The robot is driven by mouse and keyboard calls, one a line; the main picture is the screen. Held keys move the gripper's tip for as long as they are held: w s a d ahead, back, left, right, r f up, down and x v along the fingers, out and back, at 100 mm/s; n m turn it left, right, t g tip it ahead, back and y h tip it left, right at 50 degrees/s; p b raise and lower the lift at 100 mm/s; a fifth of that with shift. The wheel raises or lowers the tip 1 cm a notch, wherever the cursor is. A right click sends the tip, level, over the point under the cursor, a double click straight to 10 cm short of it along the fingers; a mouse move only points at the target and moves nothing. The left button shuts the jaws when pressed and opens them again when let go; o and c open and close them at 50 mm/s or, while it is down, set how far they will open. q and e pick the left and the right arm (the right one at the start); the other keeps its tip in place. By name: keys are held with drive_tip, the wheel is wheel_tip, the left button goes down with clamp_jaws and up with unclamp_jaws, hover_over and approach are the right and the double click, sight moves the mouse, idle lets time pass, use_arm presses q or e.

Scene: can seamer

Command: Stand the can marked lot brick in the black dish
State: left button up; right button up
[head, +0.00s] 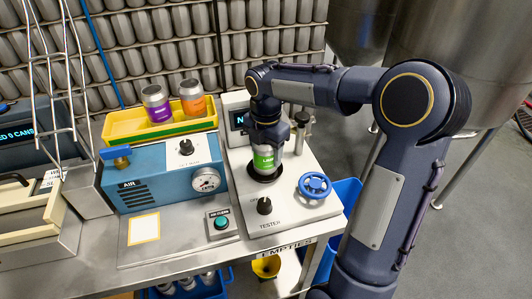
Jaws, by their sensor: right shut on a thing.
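My right gripper (269,136) points down and is shut on the upper part of a silver can with a green label (264,158). The can is upright, with its base at the black dish (265,180) on the tester; I cannot tell whether it touches the dish floor. A can with a purple label (158,105) and a can with an orange label (193,101) stand in the yellow tray (118,129). No lot brick mark is legible on any can. My left gripper is not in view.
The tester (292,217) has a blue handwheel (314,186) and a black knob (264,206) near the dish. A blue air unit (150,182) with a gauge stands to the left. Below the table edge hang a yellow funnel (266,266) and bins.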

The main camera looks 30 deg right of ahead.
drive_tip(key=shift+f, duration=0.4)
drive_tip(key=shift+f, duration=0.1)
drive_tip(key=o, duration=0.9)
drive_tip(key=shift+o, duration=0.2)
